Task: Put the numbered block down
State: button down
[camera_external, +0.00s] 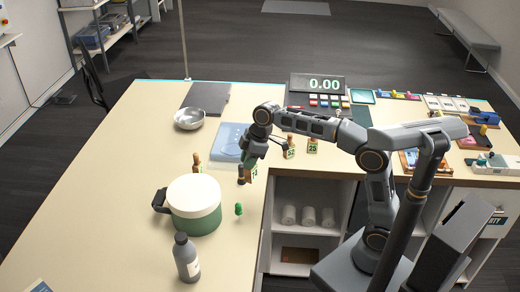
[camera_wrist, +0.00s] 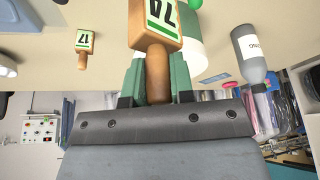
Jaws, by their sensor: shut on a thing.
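My gripper (camera_external: 248,163) is above the counter, pointing down. In the wrist view my gripper (camera_wrist: 158,85) has its green fingers shut on the round wooden handle of a numbered block (camera_wrist: 157,22). The block has a white face with a green border, and its number is partly cut off at the frame edge. The held block (camera_external: 252,173) is small in the external view, low over the counter; I cannot tell whether it touches. Another numbered block (camera_wrist: 84,42) stands apart in the wrist view. Blocks marked 32 (camera_external: 289,151) and 25 (camera_external: 312,146) stand to the right of my gripper.
A white and green pot (camera_external: 194,203), a grey bottle (camera_external: 186,257) and a small green item (camera_external: 239,209) are nearer the camera. A blue tray (camera_external: 226,139) and a metal bowl (camera_external: 189,118) lie behind. The counter's left side (camera_external: 110,180) is clear.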

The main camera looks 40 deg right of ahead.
jog(key=w+d+f+m+t+h+p, duration=0.1)
jog(key=w+d+f+m+p, duration=0.2)
jog(key=w+d, duration=0.65)
jog(key=w+d+m+t+h+p, duration=0.1)
jog(key=w+d+m+p, duration=0.35)
jog(key=d, duration=1.05)
jog(key=w+d+f+m+t+h+p, duration=0.1)
jog(key=w+d+f+m+h, duration=0.1)
jog(key=w+d+m, duration=0.75)
jog(key=shift+s+d+f+n+p, duration=0.35)
jog(key=shift+f+n, duration=0.35)
jog(key=shift+f, duration=0.65)
jog(key=shift+s+d+f+n+p, duration=0.25)
jog(key=shift+s+f+n, duration=0.35)
jog(key=shift+f, duration=0.8)
jog(key=shift+s+d+f+n+p, duration=0.3)
jog(key=shift+f+n, duration=0.5)
jog(key=shift+f, duration=0.55)
jog(key=shift+f, duration=0.15)
jog(key=c, duration=1)
grip_release()
